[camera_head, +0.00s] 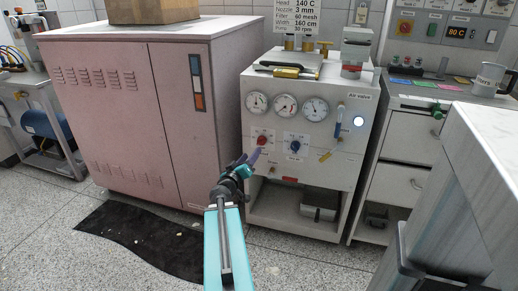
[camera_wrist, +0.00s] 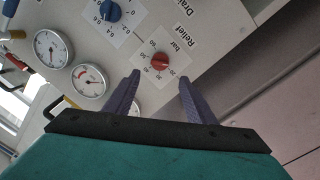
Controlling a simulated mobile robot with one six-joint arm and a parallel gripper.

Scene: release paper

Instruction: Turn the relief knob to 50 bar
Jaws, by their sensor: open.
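The relief knob (camera_wrist: 160,60) is a small red knob on a white dial plate marked "Relief" and "bar", with numbers around it. It also shows in the head view (camera_head: 262,140) on the front of the white cabinet, left of the blue knob. Its pointer setting is too small to read. My gripper (camera_wrist: 160,78) is open and empty. In the wrist view its two purple fingers point toward the red knob, which appears between and just beyond the tips. In the head view my gripper (camera_head: 254,158) is just below the knob, apparently apart from it.
A blue knob (camera_head: 295,146) sits right of the relief knob, with a row of three gauges (camera_head: 286,106) above. A blue air valve handle (camera_head: 340,121) and yellow tag (camera_head: 325,156) are farther right. A large pink cabinet (camera_head: 125,110) stands to the left.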

